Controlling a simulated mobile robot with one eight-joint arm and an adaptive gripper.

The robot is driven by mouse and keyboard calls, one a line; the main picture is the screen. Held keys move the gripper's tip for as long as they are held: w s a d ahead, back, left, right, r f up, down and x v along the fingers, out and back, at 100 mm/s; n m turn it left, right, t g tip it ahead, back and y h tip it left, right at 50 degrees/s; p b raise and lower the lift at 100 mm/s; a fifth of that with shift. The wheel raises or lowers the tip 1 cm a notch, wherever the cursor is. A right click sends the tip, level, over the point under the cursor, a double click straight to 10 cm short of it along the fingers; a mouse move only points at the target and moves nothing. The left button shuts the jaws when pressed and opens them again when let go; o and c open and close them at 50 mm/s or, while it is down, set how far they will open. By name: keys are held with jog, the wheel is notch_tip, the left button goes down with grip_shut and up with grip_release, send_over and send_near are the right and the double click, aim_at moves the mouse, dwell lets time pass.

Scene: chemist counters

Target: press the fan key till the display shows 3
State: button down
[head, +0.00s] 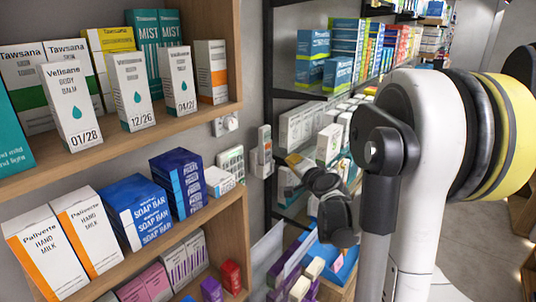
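A slim white wall unit (264,146) with small marks on its front hangs on the grey wall between the wooden shelves and the black rack. A white panel with several small keys (230,161) is on the wall to its left, partly hidden by boxes below. I cannot tell which of them bears the fan key, and no display figure is readable. The dark far end of my arm (338,220) is to the right of both and lower, apart from them in the picture. My gripper's fingers cannot be made out there.
A white wall fitting with a round part (225,124) is above the key panel. Wooden shelves with boxes fill the left; a small white box (219,181) stands just below the panel. The black rack (270,60) holds many boxes. Free floor (480,240) shows at the right.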

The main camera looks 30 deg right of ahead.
aim_at(268, 153)
jog(key=shift+w+a, duration=0.3)
jog(key=shift+w, duration=0.6)
jog(key=shift+w+a, duration=0.3)
jog(key=shift+w, duration=0.55)
jog(key=shift+w+a, duration=0.3)
jog(key=shift+w, duration=0.6)
jog(key=shift+w, duration=0.15)
jog(key=shift+w+a+b, duration=0.15)
jog(key=shift+w+b, duration=0.1)
jog(key=shift+b, duration=0.1)
jog(key=shift+w+a, duration=0.15)
jog(key=shift+w, duration=0.3)
dwell(0.3)
jog(key=shift+s+d+b, duration=0.3)
jog(key=shift+s+b, duration=0.05)
jog(key=shift+s, duration=0.5)
jog(key=shift+s, duration=0.1)
